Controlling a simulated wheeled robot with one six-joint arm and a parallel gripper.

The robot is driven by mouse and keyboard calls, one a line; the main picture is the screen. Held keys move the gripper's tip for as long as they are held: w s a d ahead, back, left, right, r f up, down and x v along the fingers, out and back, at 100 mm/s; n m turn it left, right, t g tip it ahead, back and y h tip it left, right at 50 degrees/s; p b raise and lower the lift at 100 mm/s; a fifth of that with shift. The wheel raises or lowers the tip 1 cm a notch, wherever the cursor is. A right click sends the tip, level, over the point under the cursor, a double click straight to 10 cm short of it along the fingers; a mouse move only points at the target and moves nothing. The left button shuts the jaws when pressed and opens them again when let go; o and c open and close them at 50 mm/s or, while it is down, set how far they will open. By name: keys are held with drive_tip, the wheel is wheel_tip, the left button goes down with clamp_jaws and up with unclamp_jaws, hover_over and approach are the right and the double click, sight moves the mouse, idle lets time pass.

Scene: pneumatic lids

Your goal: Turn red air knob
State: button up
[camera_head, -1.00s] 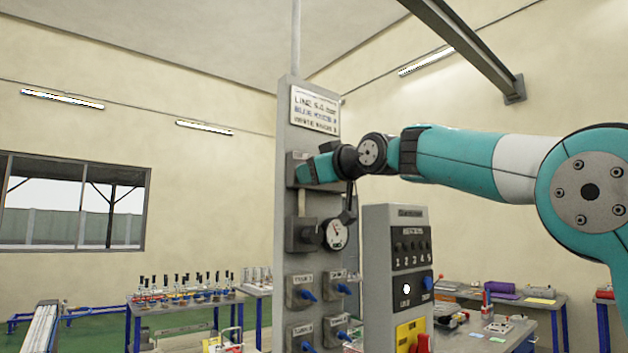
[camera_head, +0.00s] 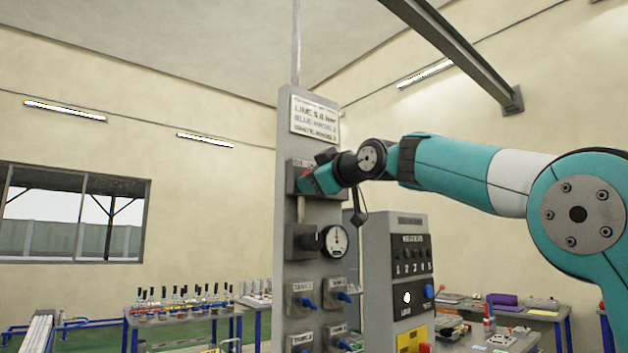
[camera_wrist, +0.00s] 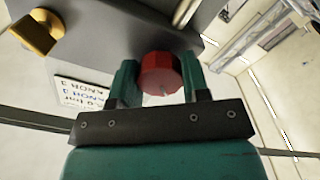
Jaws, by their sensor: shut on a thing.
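The red air knob (camera_wrist: 161,74) shows in the wrist view, mounted on a grey box and set between the two teal fingers of my gripper (camera_wrist: 163,84). The fingers are shut on the knob's sides. In the head view, my gripper (camera_head: 318,181) is at the upper box on the grey panel (camera_head: 290,130). Only a small bit of red shows there; my gripper hides most of the knob. A round pressure gauge (camera_head: 335,241) sits lower on the panel, its needle pointing roughly up.
Several blue-handled valves (camera_head: 307,302) are lower on the panel. A grey control box (camera_head: 408,222) with switches stands just right of it. A brass fitting (camera_wrist: 35,33) is at the wrist view's upper left. Benches (camera_head: 180,316) with small parts stand behind.

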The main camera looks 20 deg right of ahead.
drive_tip(key=o, duration=0.9)
drive_tip(key=shift+b+v, duration=3.2)
drive_tip(key=shift+v, duration=5.55)
